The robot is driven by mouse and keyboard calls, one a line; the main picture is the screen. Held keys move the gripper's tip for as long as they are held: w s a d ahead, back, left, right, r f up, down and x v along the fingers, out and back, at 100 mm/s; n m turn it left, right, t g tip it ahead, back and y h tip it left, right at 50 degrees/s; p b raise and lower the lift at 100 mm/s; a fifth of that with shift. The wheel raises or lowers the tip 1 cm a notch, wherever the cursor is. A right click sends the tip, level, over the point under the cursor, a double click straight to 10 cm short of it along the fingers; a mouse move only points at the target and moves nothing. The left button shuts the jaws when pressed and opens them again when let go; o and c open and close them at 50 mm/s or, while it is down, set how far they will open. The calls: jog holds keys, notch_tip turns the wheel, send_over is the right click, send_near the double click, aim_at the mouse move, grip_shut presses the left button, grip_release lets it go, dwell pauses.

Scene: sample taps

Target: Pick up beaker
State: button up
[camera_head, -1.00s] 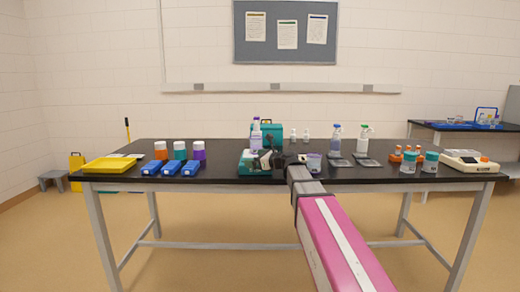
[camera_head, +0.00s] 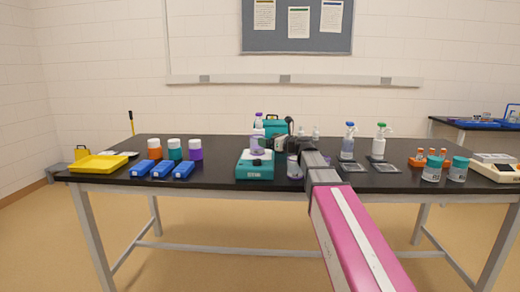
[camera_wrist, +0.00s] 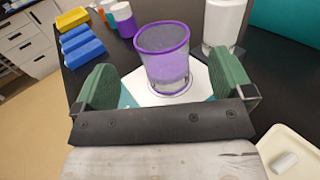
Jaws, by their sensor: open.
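The beaker (camera_wrist: 162,62) is clear with a purple rim and purple contents. It stands upright on the white top plate of the teal stirrer (camera_head: 255,170), and in the head view the beaker (camera_head: 257,146) shows above that plate. My gripper (camera_wrist: 166,85) is open, with its green fingers spread to the left and right of the beaker in the wrist view. The beaker appears slightly beyond the fingers, and I see no contact. In the head view my gripper (camera_head: 286,143) is to the right of the beaker, with its fingers hard to make out.
A white bottle (camera_wrist: 225,22) stands close behind the beaker. Blue boxes (camera_head: 162,169) and coloured jars (camera_head: 174,149) are to the left. A pale tray (camera_wrist: 302,145) with a small white piece lies lower right. Spray bottles (camera_head: 348,142) stand to the right.

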aim_at(257, 137)
jog(key=x, duration=0.7)
jog(key=shift+w+a, duration=0.15)
jog(key=shift+w, duration=0.1)
jog(key=shift+s, duration=0.1)
jog(key=c, duration=1.3)
